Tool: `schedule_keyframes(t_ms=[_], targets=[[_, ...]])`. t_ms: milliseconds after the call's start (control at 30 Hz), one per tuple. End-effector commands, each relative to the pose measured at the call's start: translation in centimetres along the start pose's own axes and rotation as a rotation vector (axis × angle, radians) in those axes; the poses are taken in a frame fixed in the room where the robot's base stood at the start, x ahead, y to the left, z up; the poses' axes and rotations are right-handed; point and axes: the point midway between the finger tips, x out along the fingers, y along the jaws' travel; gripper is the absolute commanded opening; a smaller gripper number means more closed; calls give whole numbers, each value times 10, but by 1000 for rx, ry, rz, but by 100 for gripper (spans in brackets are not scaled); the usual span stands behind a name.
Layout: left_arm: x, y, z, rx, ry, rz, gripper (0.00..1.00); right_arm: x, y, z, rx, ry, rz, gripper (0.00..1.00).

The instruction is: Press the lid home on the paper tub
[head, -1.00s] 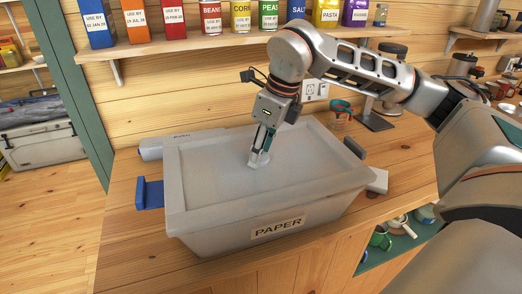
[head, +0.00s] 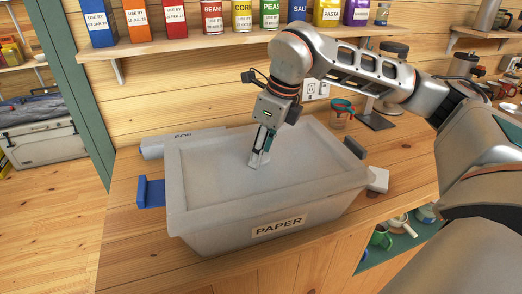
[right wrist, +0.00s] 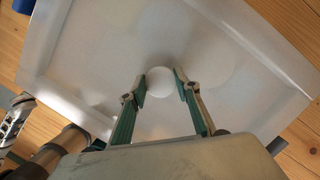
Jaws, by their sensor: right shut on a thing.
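The paper tub (head: 205,232) stands on the wooden counter, with a PAPER label on its front wall. The pale grey lid (head: 210,170) lies over its top; I cannot tell whether every edge sits fully down. My right gripper (head: 258,162) points down at the middle of the lid. In the right wrist view its fingers (right wrist: 160,88) are on either side of the lid's round white knob (right wrist: 160,80), shut on it. The fingers mostly hide the knob in the head view. My left gripper is not in view.
A blue clip-like piece (head: 150,193) is at the tub's left and a pale block (head: 378,180) at its right. A foil box (head: 180,143) lies behind the tub. A shelf of cans and boxes (head: 240,28) runs above.

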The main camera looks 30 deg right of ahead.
Motion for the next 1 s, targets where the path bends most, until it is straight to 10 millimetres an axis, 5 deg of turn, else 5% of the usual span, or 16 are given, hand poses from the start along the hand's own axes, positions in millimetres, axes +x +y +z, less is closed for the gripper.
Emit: schedule_keyframes(t_ms=[933,967,1000], targets=[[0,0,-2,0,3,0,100,4,0,-1,0,0,0,1],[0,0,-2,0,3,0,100,4,0,-1,0,0,0,39],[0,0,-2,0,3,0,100,4,0,-1,0,0,0,50]])
